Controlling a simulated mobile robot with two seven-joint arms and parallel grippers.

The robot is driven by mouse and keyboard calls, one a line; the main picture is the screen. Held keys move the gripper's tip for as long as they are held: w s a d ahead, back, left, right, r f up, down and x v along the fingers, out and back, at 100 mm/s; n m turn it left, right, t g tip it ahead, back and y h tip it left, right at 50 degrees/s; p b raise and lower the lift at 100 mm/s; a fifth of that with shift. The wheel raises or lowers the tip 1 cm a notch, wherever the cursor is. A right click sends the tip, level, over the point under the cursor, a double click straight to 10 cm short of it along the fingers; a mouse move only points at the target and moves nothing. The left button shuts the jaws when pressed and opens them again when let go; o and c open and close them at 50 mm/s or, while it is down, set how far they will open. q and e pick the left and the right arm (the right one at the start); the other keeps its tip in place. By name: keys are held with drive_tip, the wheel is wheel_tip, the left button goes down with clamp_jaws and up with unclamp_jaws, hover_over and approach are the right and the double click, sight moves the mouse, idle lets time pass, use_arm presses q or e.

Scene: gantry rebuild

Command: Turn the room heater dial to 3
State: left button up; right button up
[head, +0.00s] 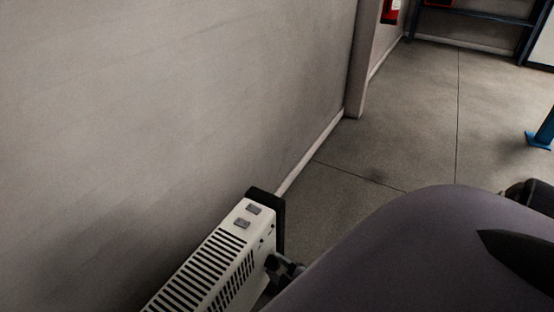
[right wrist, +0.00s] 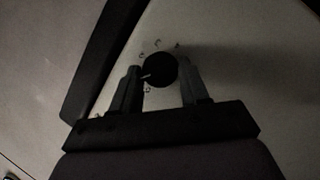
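The white room heater (head: 232,238) stands at the foot of the wall, low in the head view, with a black end panel and a slotted top. Its round black dial (right wrist: 160,70) shows in the right wrist view, with a pale pointer line towards the lower left and small marks around it, too blurred to read. My right gripper (right wrist: 160,76) has one finger on each side of the dial, and the dial fills the space between the fingertips. In the head view the right gripper (head: 283,268) is at the heater's end, partly hidden by my arm. My left gripper is not seen.
The wall (head: 180,100) runs close along the heater's left side. Grey floor (head: 400,130) is open beyond. A blue post foot (head: 541,138) stands at the right edge, and a red item (head: 391,10) hangs at the back.

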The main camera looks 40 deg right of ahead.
drive_tip(key=c, duration=0.4)
